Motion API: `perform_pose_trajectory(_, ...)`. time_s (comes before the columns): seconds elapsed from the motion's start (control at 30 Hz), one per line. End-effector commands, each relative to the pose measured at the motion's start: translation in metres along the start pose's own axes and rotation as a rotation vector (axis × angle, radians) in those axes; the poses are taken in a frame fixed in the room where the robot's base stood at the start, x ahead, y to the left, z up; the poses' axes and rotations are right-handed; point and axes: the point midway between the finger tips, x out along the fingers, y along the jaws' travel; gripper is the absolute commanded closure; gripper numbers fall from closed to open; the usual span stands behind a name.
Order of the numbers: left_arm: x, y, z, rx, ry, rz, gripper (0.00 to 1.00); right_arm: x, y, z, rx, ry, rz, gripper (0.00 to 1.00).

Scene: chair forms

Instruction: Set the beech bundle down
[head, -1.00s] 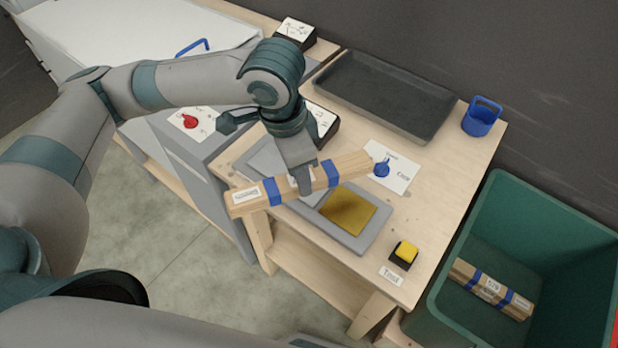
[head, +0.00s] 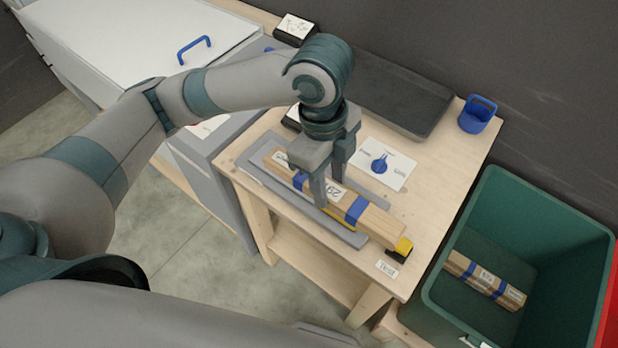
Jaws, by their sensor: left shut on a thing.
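My left gripper (head: 326,188) is shut on the beech bundle (head: 377,219), a pale wood bundle with two blue bands and a white label. The bundle lies lengthwise over the grey plate (head: 350,237) on the wooden bench, covering most of its yellow pad. It is low over the plate; I cannot tell whether it touches. Its right end is close to the yellow button (head: 404,245) and partly overlaps it in the picture. My right gripper is out of view.
A green crate (head: 436,290) at the right holds another banded bundle (head: 486,280). A dark tray (head: 405,95), a blue holder (head: 478,114) and a card with a blue knob (head: 379,163) are on the bench. The bench's right part is clear.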

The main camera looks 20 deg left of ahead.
Motion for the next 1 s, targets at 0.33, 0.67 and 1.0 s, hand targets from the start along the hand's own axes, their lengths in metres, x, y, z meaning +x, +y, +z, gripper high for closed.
perform_pose_trajectory(0.33, 0.010, -0.013, 0.022, -0.008, -0.001, 0.001, 0.96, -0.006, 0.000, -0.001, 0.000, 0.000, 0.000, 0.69)
perform_pose_trajectory(0.67, 0.039, -0.047, 0.076, -0.009, -0.001, 0.002, 0.96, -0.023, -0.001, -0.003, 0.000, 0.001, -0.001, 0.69)
perform_pose_trajectory(1.0, 0.057, -0.065, 0.105, -0.002, 0.000, -0.001, 0.96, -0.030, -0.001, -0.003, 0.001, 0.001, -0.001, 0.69)
